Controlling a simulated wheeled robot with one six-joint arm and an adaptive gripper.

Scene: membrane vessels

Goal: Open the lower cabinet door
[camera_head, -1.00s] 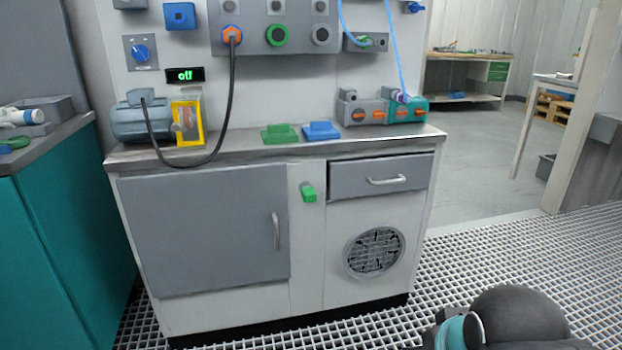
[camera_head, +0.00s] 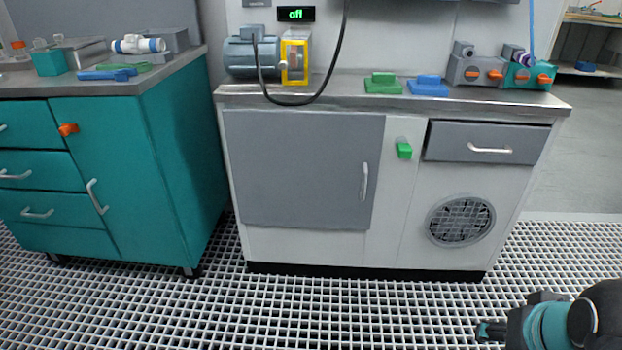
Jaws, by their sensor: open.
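A grey cabinet door (camera_head: 300,170) is on the left half of the white bench front. It is closed, with an upright silver handle (camera_head: 365,182) near its right edge. A teal cabinet door (camera_head: 150,185) on the left cabinet is also closed, with a slanted silver handle (camera_head: 97,197). My gripper (camera_head: 488,331) shows only in small part at the bottom right, low over the floor, open and apart from both doors. My dark arm with a teal ring is behind it, cut off by the frame edge.
The white bench has a closed grey drawer (camera_head: 480,143), a round vent (camera_head: 460,221) and a green knob (camera_head: 404,150). A motor (camera_head: 250,55) and a hanging black cable stand on its worktop (camera_head: 345,90). The grating floor (camera_head: 330,310) in front is clear.

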